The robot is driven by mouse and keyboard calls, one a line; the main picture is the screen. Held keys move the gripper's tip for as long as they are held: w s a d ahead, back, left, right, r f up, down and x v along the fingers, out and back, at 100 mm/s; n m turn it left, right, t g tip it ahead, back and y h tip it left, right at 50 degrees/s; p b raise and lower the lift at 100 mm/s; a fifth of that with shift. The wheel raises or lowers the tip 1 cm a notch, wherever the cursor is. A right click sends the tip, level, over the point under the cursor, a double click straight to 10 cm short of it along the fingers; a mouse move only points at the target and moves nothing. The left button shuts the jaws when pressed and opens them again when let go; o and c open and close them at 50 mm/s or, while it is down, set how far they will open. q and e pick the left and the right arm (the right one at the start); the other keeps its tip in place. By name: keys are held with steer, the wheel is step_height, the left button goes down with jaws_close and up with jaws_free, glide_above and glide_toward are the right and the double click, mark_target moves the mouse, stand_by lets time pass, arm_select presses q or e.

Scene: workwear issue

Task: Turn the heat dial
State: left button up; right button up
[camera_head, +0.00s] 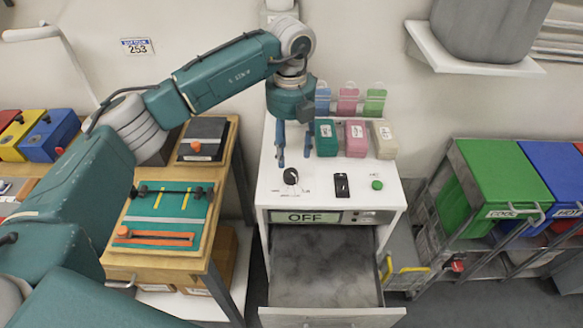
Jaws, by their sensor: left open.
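The heat dial (291,176) is a black round knob on the white top of a cabinet (325,192), with printed marks around it. The display (307,217) on the cabinet front reads OFF. My left gripper (294,161) hangs pointing down above and just behind the dial. Its two blue fingers are spread apart with nothing between them. I cannot tell the exact height of the fingertips above the panel. My right gripper is not in view.
A black switch (342,186) and a green button (377,185) sit right of the dial. Green, pink and beige boxes (355,139) stand behind. The cabinet's drawer (330,316) is pulled open. A wooden workbench (160,262) stands left, and green and blue bins (497,168) stand right.

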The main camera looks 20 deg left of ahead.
mark_target(291, 172)
arm_select(q)
step_height(291, 172, down, 7)
steer(key=shift+f+p, duration=0.15)
steer(key=shift+p, duration=0.95)
steer(key=shift+f, duration=0.65)
steer(key=c, duration=1.2)
steer(key=shift+o, duration=0.2)
